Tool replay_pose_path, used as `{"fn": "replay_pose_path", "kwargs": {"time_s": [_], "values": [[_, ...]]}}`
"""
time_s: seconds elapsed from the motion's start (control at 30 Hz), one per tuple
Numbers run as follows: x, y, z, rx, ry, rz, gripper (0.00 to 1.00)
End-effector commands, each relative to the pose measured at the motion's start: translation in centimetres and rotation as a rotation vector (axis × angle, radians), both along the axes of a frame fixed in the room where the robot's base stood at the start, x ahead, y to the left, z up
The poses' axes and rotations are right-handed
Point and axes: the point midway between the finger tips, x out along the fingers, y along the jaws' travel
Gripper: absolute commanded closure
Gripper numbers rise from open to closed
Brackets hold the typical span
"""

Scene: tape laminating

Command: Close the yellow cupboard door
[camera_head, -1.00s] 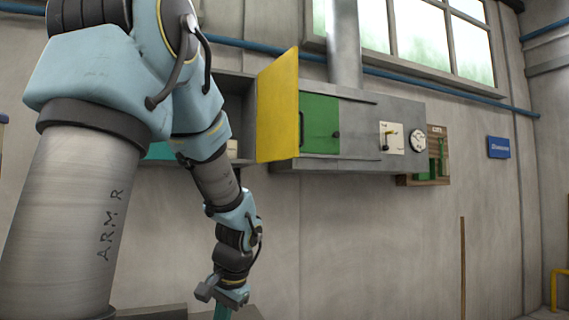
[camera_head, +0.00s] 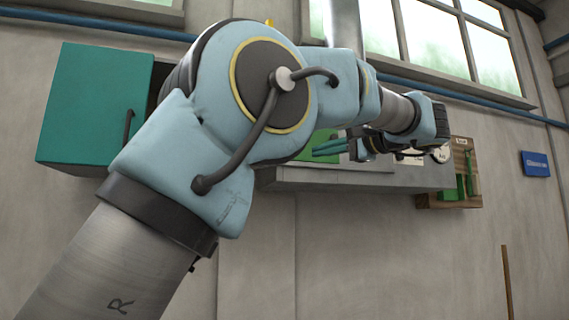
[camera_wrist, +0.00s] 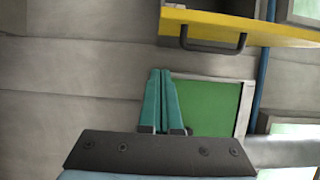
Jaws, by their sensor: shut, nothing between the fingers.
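The yellow cupboard door (camera_wrist: 285,35) crosses the upper right of the wrist view, seen at a steep slant, with a dark bar handle (camera_wrist: 212,47) on it. In the head view my arm hides nearly all of it; only a small yellow tip (camera_head: 269,22) shows above the arm. My gripper (camera_head: 318,150) is raised in front of the wall cabinets, and its teal fingers (camera_wrist: 160,72) lie together and hold nothing. In the wrist view the fingers are apart from the yellow door and its handle. How far the door stands open cannot be told now.
A teal cupboard door (camera_head: 95,105) with a handle juts out at the left. A green panel (camera_wrist: 215,108) is beside the fingers in the wrist view. A wooden box (camera_head: 450,185) with green parts and a blue sign (camera_head: 536,164) are on the wall to the right.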

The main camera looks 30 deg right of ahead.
Motion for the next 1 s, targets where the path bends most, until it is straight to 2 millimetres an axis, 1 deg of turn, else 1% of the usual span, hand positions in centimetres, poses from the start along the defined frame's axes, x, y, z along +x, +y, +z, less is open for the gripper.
{"fn": "replay_pose_path", "kwargs": {"time_s": [0.17,0.53,0.57,0.7,0.8,1.0], "values": [[2.2,0.8,0.3,0.0,0.0,0.004,1.0],[9.5,3.0,0.4,0.001,0.001,0.004,1.0],[9.7,3.4,0.4,-0.001,0.002,0.002,1.0],[9.3,5.2,0.2,0.0,0.002,-0.001,1.0],[9.2,6.1,0.2,0.001,0.001,-0.001,1.0],[9.2,6.9,0.0,0.001,0.001,-0.001,1.0]]}}
